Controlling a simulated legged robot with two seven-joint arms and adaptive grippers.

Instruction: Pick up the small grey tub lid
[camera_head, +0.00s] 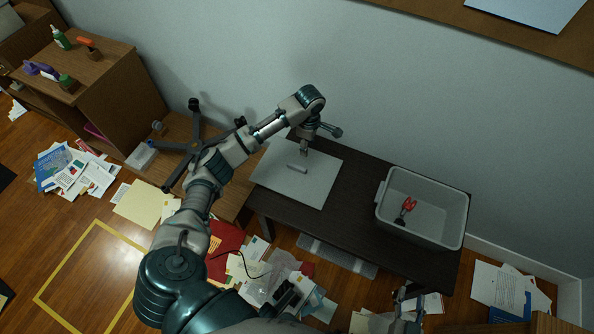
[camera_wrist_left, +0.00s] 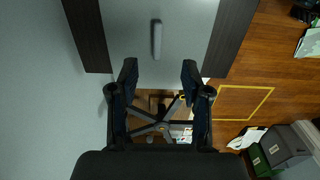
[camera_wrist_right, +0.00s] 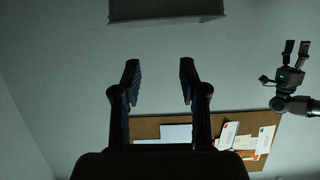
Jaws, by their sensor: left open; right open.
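A flat light-grey lid (camera_head: 270,179) with a short bar handle (camera_head: 297,168) in its middle lies on the dark table. The lid also shows in the left wrist view (camera_wrist_left: 185,22), with its handle (camera_wrist_left: 157,40) pointing away from the fingers. My left gripper (camera_head: 304,151) is above the lid, just behind the handle in the head view. Its fingers (camera_wrist_left: 160,72) are open and empty, and the handle lies between their lines, beyond the tips. My right gripper (camera_wrist_right: 156,72) is open and empty, facing the wall. In the head view it is low at the bottom edge, partly cut off.
A grey open tub (camera_head: 448,238) with a red-handled tool (camera_head: 406,208) inside stands on the right of the dark table (camera_head: 350,215). A lower wooden table with a black stand (camera_head: 196,140) is left of the lid. Papers (camera_head: 75,170) litter the floor.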

